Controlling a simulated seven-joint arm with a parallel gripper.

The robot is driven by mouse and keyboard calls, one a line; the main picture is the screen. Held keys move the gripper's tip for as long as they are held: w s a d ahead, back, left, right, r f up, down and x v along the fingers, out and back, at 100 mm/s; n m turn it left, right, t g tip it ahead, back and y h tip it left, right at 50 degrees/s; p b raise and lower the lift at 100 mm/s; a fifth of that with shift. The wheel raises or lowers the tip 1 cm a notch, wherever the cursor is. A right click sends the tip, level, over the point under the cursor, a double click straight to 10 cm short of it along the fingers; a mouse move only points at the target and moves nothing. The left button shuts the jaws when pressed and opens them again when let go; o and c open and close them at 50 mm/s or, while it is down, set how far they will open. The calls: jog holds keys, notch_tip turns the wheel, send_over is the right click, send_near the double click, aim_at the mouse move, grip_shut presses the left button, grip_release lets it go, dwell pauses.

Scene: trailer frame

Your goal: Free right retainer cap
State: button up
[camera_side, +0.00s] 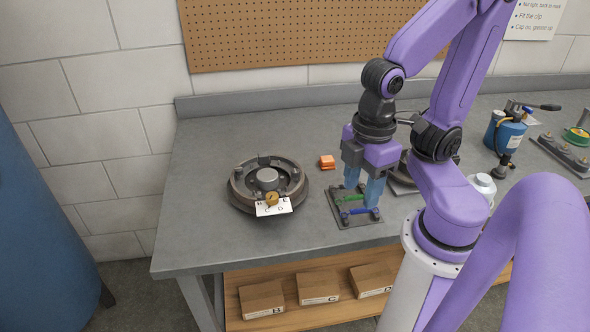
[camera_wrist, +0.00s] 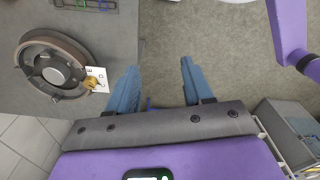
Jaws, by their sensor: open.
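A round dark drum (camera_side: 240,199) with a grey hub sits on the left of the bench in the side view. A brass-coloured cap (camera_side: 272,198) is at its front edge, by a white lettered card (camera_side: 274,209). The wrist view shows the drum (camera_wrist: 74,53), the cap (camera_wrist: 90,82) and the card (camera_wrist: 99,73) at left. I cannot tell which part is the right retainer cap.
The tray (camera_side: 345,221) lies near the front edge. A blue canister (camera_side: 507,135) stands at right. Bench space left of the drum is clear.

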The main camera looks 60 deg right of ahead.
jog(key=w+r+m, duration=0.1)
jog(key=w+m, duration=0.5)
jog(key=w, duration=0.2)
notch_tip(320, 180, up, 2)
jog(key=m, duration=1.4)
send_over(295, 170)
notch_tip(295, 170, down, 17)
jog(key=shift+r, duration=0.15)
grip_shut()
